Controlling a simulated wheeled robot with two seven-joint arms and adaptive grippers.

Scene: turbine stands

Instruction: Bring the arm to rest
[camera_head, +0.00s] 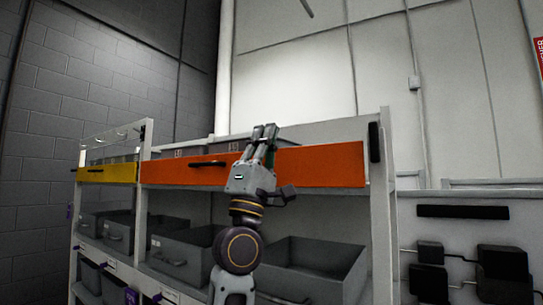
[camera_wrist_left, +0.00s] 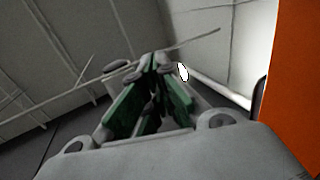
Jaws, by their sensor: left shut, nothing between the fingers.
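My left gripper (camera_head: 265,133) points upward in front of the orange drawer front (camera_head: 320,167) of the shelf unit. Its fingers are together with nothing between them. In the left wrist view the gripper (camera_wrist_left: 152,62) shows its green finger pads meeting at the tips, with walls behind. My left arm rises from the bottom of the head view and hides part of the orange front and of the bins behind it. My right gripper is in neither view.
A yellow drawer front (camera_head: 106,174) is left of the orange one. Grey bins (camera_head: 322,265) sit on the shelf below. A white post (camera_head: 383,215) bounds the unit on the right. Dark boxes (camera_head: 503,262) are on the wall at right. The space above the unit looks free.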

